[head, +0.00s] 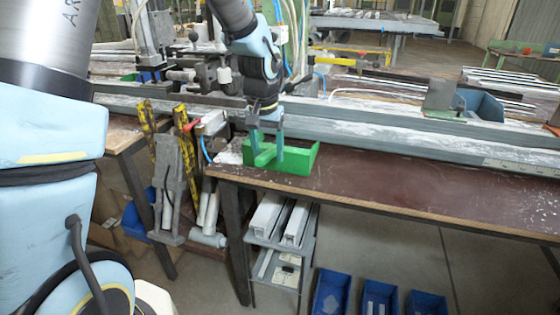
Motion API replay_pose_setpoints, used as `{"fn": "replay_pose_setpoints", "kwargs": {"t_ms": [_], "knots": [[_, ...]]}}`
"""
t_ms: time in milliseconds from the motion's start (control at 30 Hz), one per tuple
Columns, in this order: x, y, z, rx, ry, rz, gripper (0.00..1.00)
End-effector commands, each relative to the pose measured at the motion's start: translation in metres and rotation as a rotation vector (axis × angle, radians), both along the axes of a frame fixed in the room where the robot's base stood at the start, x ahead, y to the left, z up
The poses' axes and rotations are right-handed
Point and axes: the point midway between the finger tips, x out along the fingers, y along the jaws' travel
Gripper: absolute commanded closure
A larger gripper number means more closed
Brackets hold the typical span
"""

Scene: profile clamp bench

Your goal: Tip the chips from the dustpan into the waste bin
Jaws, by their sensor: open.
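The green dustpan (300,161) sits at the left end of the brown bench top, near its front edge. Its handle (265,155) points toward the camera side, between my fingers. My gripper (267,152) points down over the dustpan, with its two teal fingers apart, one on each side of the handle. I cannot tell whether they touch it. The inside of the dustpan is mostly hidden, so I cannot see chips in it. Pale chips (230,154) lie on the bench just left of the dustpan. I cannot make out which container is the waste bin.
The brown bench top (400,187) is clear to the right. A long grey profile rail (400,134) runs behind the dustpan. Blue bins (331,293) stand on the floor below, beside a small rack (280,235). Yellow-black striped posts (148,130) stand left of the bench.

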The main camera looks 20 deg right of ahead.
Motion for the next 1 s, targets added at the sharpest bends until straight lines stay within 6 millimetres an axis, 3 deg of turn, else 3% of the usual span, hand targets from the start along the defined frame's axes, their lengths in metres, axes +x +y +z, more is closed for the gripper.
{"fn": "replay_pose_setpoints", "kwargs": {"t_ms": [267,867,1000], "knots": [[0.0004,-0.0001,-0.0013,0.0,0.0,0.0,0.35],[0.0003,0.0001,-0.0013,0.0,0.0,0.0,1.0],[0.0003,0.0001,-0.0013,0.0,0.0,0.0,1.0]]}}
